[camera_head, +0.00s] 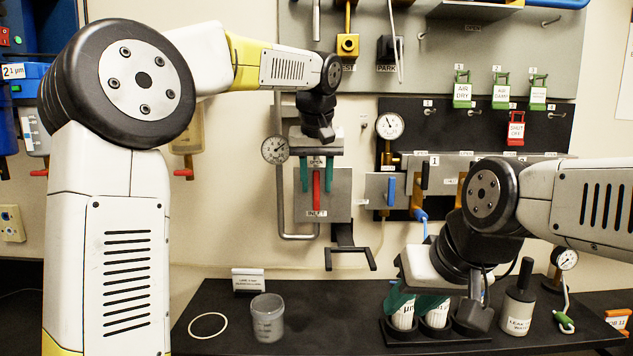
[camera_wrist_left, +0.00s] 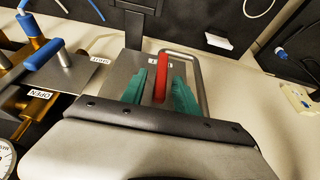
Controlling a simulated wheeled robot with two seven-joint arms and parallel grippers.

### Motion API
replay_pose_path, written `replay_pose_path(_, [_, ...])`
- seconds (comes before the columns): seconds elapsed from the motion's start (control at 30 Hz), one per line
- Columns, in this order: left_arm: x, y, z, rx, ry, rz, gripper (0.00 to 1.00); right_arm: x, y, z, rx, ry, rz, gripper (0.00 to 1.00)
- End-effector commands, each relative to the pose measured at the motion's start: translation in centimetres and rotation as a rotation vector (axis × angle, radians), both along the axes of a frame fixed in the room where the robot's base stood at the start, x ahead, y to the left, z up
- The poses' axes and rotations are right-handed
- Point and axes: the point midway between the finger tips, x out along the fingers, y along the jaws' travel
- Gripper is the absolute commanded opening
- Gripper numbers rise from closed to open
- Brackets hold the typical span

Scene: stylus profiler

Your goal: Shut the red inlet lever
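The red inlet lever (camera_head: 316,190) hangs upright on a grey plate (camera_head: 340,203) on the wall, above an INLET label. My left gripper (camera_head: 316,176) comes down from above, with one green finger on each side of the lever. In the left wrist view, the red lever (camera_wrist_left: 161,78) stands between the two fingers of my left gripper (camera_wrist_left: 160,88), with visible gaps on both sides, so the gripper is open. My right gripper (camera_head: 415,300) is low over white labelled containers in a black rack; whether its fingers grip one is unclear.
A pressure gauge (camera_head: 275,150) and a grey pipe (camera_head: 281,205) are just left of the lever. A blue-handled lever (camera_head: 391,190) is to its right, and a black bracket (camera_head: 350,255) below. A clear cup (camera_head: 268,318) and a white ring (camera_head: 208,325) are on the black bench.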

Motion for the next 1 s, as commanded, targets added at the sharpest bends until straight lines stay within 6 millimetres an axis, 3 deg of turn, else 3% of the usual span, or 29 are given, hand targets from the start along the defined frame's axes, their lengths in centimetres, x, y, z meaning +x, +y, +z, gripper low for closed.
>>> replay_pose_path(0.07, [0.00, 0.00, 0.01, 0.000, 0.000, 0.000, 0.32, 0.00, 0.00, 0.00, 0.000, 0.000, 0.000, 0.36])
replay_pose_path(0.23, [-0.01, 0.00, 0.02, 0.000, 0.000, 0.000, 0.00, 0.00, 0.00, 0.00, 0.000, 0.000, 0.000, 0.36])
replay_pose_path(1.0, [-0.02, 0.00, 0.06, 0.000, 0.000, 0.000, 0.00, 0.00, 0.00, 0.00, 0.000, 0.000, 0.000, 0.36])
